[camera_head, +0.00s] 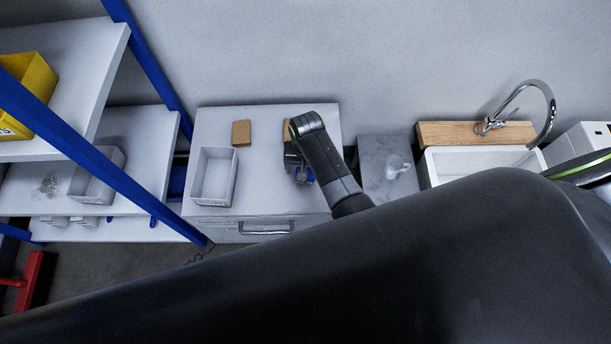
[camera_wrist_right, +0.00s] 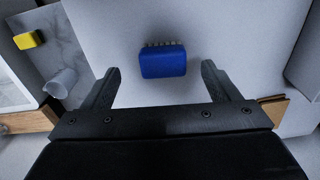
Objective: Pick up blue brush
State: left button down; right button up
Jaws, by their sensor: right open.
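The blue brush (camera_wrist_right: 164,64) lies on the white cabinet top in the right wrist view, with a row of pale bristles along one edge. My right gripper (camera_wrist_right: 160,80) is open, with one finger on each side of the brush's near end in the picture; I see no contact. In the head view the right gripper (camera_head: 300,172) points down over the cabinet top, and only a small bit of blue shows beside it. My left gripper is not in view.
A white open bin (camera_head: 214,176) and a brown block (camera_head: 241,133) stand left of the gripper on the white cabinet (camera_head: 268,115). A clear cup (camera_head: 397,166) and a sink (camera_head: 480,163) are to the right. A blue-framed shelf (camera_head: 150,60) stands left.

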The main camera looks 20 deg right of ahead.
jog(key=f, duration=0.1)
jog(key=f+b, duration=0.1)
jog(key=f, duration=0.1)
jog(key=f+b, duration=0.1)
jog(key=f, duration=0.1)
jog(key=shift+w+f, duration=0.25)
jog(key=shift+w, duration=0.05)
jog(key=shift+f, duration=0.25)
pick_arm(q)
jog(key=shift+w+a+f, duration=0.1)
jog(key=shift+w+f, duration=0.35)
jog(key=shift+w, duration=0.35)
